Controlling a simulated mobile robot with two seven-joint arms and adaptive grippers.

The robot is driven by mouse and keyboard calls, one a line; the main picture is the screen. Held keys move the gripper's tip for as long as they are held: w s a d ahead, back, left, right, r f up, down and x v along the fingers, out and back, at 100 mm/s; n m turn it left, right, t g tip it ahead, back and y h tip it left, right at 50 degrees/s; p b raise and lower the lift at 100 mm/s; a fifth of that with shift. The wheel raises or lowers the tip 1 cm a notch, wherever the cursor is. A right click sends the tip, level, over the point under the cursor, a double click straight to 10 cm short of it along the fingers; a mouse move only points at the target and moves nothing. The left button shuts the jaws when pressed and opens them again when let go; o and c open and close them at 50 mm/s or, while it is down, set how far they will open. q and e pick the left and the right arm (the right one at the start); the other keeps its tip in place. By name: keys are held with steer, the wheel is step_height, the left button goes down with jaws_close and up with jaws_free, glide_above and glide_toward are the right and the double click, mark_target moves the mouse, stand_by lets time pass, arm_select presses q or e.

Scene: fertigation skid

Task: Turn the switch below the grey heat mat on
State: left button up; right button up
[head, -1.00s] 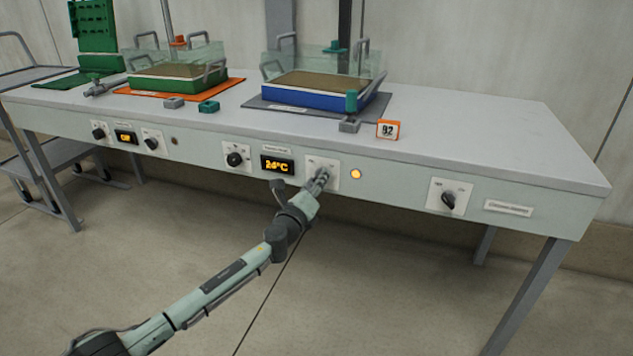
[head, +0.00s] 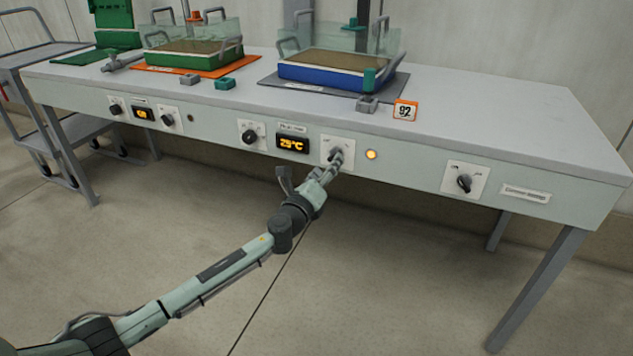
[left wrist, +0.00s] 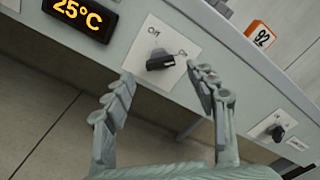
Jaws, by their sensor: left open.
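The grey heat mat (head: 266,83) lies on the bench under a blue tray (head: 315,76). The switch below it shows in the left wrist view as a dark knob (left wrist: 160,62) on a white plate (left wrist: 150,42) marked Off and On. The knob's bar lies roughly level in that view, its right end towards the On mark. My left gripper (left wrist: 160,74) is open, with one finger on each side of the knob and nothing held; contact is unclear. In the head view the left gripper (head: 335,164) partly hides this switch. My right gripper is not in view.
A lit orange lamp (head: 371,154) is right of the switch, and a lit temperature display (head: 292,143) is left of it. Other knobs sit at the left (head: 249,137) and right (head: 464,183) of the panel. A trolley (head: 50,60) stands at the left.

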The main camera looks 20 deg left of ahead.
arm_select(q)
steer(key=s, duration=0.8)
steer(key=shift+a, duration=0.15)
steer(key=shift+s+f, duration=0.1)
steer(key=shift+s, duration=0.05)
steer(key=s+a+f+n+g+y, duration=0.2)
steer(key=s+a+f+n+g, duration=0.15)
steer(key=s+f+n, duration=0.4)
steer(key=s+a+f+n+g+y, duration=0.35)
steer(key=s+f+n, duration=0.25)
steer(key=f+n, duration=0.3)
steer(key=s+d+f+n+g+h, duration=0.1)
steer(key=s+f+n+g, duration=0.3)
steer(key=s, duration=0.6)
steer(key=s+d+f+n+g+h, duration=0.2)
steer(key=s+f+n+g, duration=0.2)
steer(key=s, duration=0.6)
steer(key=shift+d+f+n, duration=0.15)
steer(key=shift+f+n, duration=0.7)
